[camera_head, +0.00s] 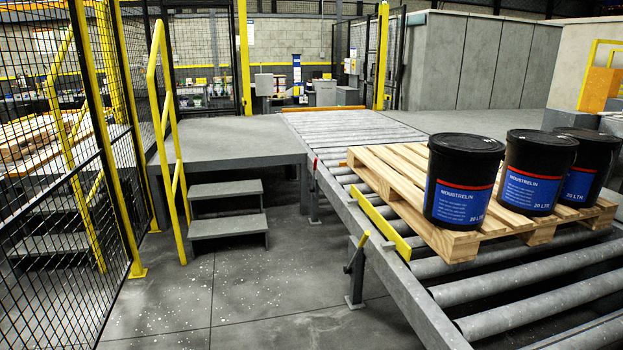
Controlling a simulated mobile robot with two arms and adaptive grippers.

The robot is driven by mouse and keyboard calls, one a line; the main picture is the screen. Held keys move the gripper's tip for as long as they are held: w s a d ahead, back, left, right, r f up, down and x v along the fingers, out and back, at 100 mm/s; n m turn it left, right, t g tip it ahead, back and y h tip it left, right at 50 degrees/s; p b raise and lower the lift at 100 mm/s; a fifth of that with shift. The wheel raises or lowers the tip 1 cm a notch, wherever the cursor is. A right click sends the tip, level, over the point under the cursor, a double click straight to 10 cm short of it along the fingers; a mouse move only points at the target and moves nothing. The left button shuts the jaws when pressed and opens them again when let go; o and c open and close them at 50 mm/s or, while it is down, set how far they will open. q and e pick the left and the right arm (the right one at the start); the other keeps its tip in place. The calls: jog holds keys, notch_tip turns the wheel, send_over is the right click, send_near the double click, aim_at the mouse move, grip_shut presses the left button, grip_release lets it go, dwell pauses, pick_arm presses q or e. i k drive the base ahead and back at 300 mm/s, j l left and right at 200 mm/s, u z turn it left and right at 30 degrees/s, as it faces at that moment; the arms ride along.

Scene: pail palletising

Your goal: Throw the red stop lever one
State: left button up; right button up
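A small, thin red upright piece (316,163) stands at the near-left edge of the roller conveyor, by the end of the grey platform. It may be a red lever, but it is too small to tell. Closer, a yellow lever-like handle (357,254) with a dark lower end tilts beside the conveyor's side rail (349,215). A yellow bar (381,222) lies along the rail next to the pallet. Neither of my grippers is in view.
A wooden pallet (372,163) on the rollers (500,316) carries three black pails with blue labels, the nearest one (462,180) at the left. Grey steps (228,225) with a yellow handrail (160,110) and mesh fence stand left. The floor (270,300) before the steps is clear.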

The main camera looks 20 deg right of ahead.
aim_at(312, 189)
jog(key=i+l+z, duration=0.1)
jog(key=i+z, duration=0.2)
jog(key=i, duration=2.55)
jog(key=i+l+u, duration=0.2)
jog(key=i, duration=0.3)
jog(key=i+l+u, duration=0.2)
jog(key=i, duration=0.3)
jog(key=i+l+u, duration=0.2)
jog(key=i, duration=0.3)
jog(key=l, duration=0.1)
